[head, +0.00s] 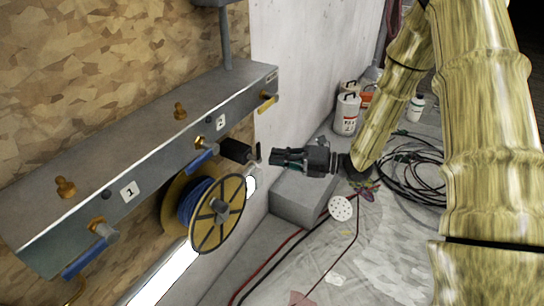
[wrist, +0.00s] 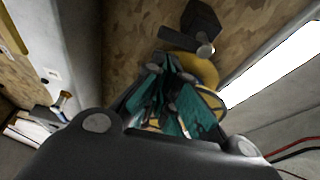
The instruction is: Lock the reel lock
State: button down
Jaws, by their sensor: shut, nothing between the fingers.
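The yellow reel (head: 238,190) with blue cable (head: 197,200) is mounted below the grey manifold, facing out from the wall. Right above it is a black block (head: 236,151) with a small metal pin and crosspiece (head: 258,154), which looks like the reel lock. In the wrist view the block (wrist: 201,18) and pin (wrist: 204,49) are at top right, with part of the reel (wrist: 200,68) behind the fingers. My gripper (head: 273,158) is shut and empty, just right of the pin and apparently apart from it. Its teal fingers (wrist: 166,65) hide much of the reel in the wrist view.
A grey block (head: 300,200) stands below my gripper. White jugs (head: 347,115), black coiled cable (head: 410,170) and a red hose (head: 270,260) lie on the right and floor.

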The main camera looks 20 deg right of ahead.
jog(key=shift+v, duration=2.4)
jog(key=shift+f, duration=0.1)
